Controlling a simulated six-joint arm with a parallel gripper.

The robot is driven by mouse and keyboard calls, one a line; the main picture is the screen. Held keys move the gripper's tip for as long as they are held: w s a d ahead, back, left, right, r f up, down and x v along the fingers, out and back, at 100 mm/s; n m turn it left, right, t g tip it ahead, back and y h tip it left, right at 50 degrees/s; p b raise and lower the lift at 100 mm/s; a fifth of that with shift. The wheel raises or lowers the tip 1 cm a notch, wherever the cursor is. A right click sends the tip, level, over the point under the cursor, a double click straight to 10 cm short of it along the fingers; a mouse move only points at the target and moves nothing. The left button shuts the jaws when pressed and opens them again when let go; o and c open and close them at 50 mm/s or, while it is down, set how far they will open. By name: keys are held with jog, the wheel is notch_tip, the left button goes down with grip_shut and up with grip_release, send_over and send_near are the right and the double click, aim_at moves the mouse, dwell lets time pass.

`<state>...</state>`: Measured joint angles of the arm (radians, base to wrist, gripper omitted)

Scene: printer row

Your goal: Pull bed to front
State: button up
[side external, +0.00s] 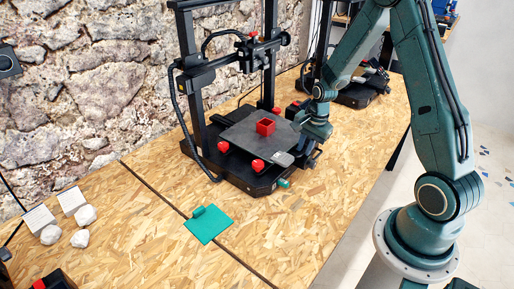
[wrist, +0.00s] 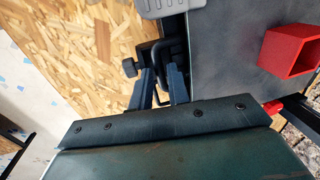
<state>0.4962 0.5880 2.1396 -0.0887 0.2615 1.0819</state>
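The printer's dark bed (side external: 240,138) carries a red open-topped box (side external: 265,127), and the box also shows at the right of the wrist view (wrist: 290,50). A light grey tab (side external: 281,160) sticks out at the bed's front edge. My gripper (side external: 308,152) is low at the right front corner of the bed, beside this tab. In the wrist view my gripper's two fingers (wrist: 161,78) are apart, with a black bent bar (wrist: 184,48) at their tips beside a black knob (wrist: 129,67). Whether they touch the bar is hard to see.
The printer's black upright frame (side external: 189,75) rises behind the bed. A teal plate (side external: 208,226) lies on the wood-chip table in front. White lumps (side external: 84,215) lie at the left. A second printer (side external: 355,92) stands behind my arm. The table's right edge is close.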

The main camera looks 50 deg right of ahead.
grip_shut()
jog(key=s, duration=0.6)
jog(key=shift+o, duration=2.2)
grip_release()
jog(key=shift+s, duration=0.1)
jog(key=shift+r, duration=0.1)
